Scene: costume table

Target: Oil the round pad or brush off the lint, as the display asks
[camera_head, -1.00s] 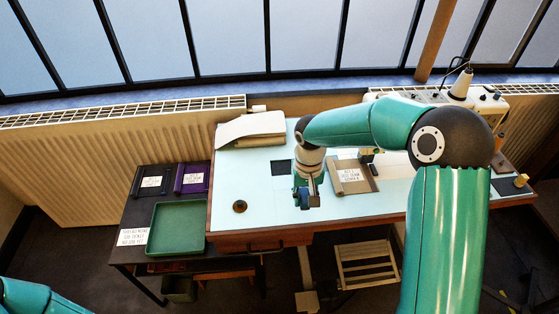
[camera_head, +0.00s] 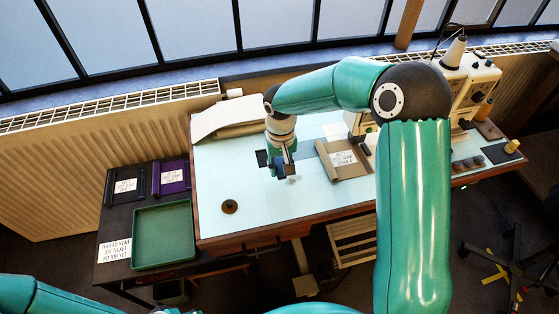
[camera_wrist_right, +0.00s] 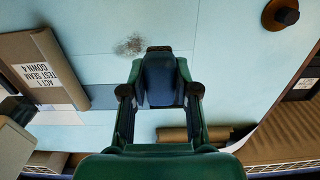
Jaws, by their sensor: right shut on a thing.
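My right gripper (camera_wrist_right: 160,92) is shut on a dark blue block-like tool (camera_wrist_right: 160,78) with a darker strip at its far end; whether that is bristle I cannot tell. In the head view the gripper (camera_head: 284,168) is over the pale blue table top. A grey fuzzy lint patch (camera_wrist_right: 130,44) lies just beyond and left of the tool in the wrist view; it also shows in the head view (camera_head: 293,179). The round dark pad (camera_head: 230,206) lies nearer the table's left front; in the wrist view it is at top right (camera_wrist_right: 283,14). No display text is readable. My left gripper is out of frame.
A brown folder (camera_head: 348,168) with a white label lies right of the gripper. A sewing machine (camera_head: 470,80) stands at the back right. A green tray (camera_head: 163,236) and labelled black and purple holders (camera_head: 170,178) are on the dark side table.

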